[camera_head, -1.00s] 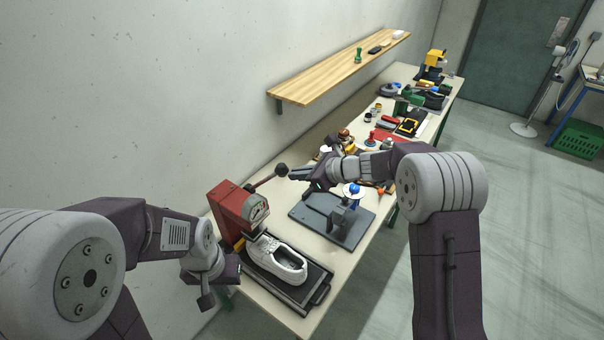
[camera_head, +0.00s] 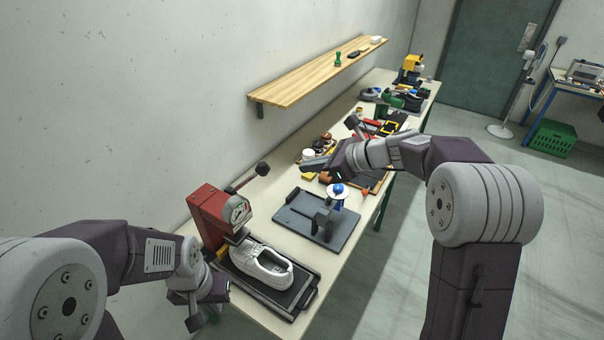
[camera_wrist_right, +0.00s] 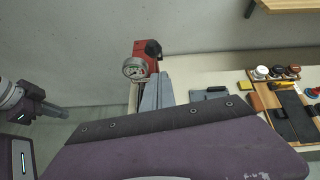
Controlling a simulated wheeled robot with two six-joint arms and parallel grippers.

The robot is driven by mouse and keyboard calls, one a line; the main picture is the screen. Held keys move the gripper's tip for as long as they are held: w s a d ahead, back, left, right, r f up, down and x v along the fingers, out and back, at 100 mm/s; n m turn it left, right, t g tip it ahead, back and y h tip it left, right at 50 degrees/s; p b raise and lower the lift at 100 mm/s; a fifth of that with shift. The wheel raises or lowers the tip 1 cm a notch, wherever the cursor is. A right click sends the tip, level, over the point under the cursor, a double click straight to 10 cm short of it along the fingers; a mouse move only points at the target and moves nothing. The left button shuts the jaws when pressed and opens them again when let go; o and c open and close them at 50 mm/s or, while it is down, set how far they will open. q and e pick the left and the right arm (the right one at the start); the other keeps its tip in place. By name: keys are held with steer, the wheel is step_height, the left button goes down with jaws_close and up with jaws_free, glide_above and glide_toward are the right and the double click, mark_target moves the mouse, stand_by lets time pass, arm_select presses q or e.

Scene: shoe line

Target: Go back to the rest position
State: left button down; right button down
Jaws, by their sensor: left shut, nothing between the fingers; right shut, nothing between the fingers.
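My left gripper (camera_head: 194,318) hangs at the lower left of the head view, beside the table's near end; it is shut and empty. My right gripper (camera_head: 314,165) is above the table, right of the press lever's ball and apart from it. In the right wrist view its grey fingers (camera_wrist_right: 156,92) are together with nothing between them. The red press (camera_head: 212,214) with a round gauge stands at the table's near end and also shows in the wrist view (camera_wrist_right: 140,50). A white shoe (camera_head: 262,266) sits on the black tray (camera_head: 296,304) at the press.
A grey plate (camera_head: 290,212) with a dark stand lies beyond the shoe. Tools and jars crowd the table (camera_head: 262,205) farther back. A wooden shelf (camera_head: 310,75) is on the wall above. The floor (camera_head: 440,130) right of the table is clear near a green crate (camera_head: 551,138).

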steer(key=s+f+n+g+h+b, duration=0.1)
steer(key=s+f+n+g+b, duration=0.1)
steer(key=s+f+b, duration=0.6)
steer(key=s+f+n+g+h+b, duration=0.1)
steer(key=s+f+n+h+b, duration=0.25)
steer(key=f, duration=0.75)
steer(key=s+d+f+n+g+h+b, duration=0.2)
steer(key=s+d+f+n+h, duration=0.3)
steer(key=s+d+f+n, duration=0.7)
step_height(320, 180, down, 2)
steer(key=s+n+b, duration=0.1)
steer(key=s+n, duration=0.1)
steer(key=n, duration=0.3)
steer(key=shift+s+d+n, duration=0.35)
steer(key=shift+f, duration=0.1)
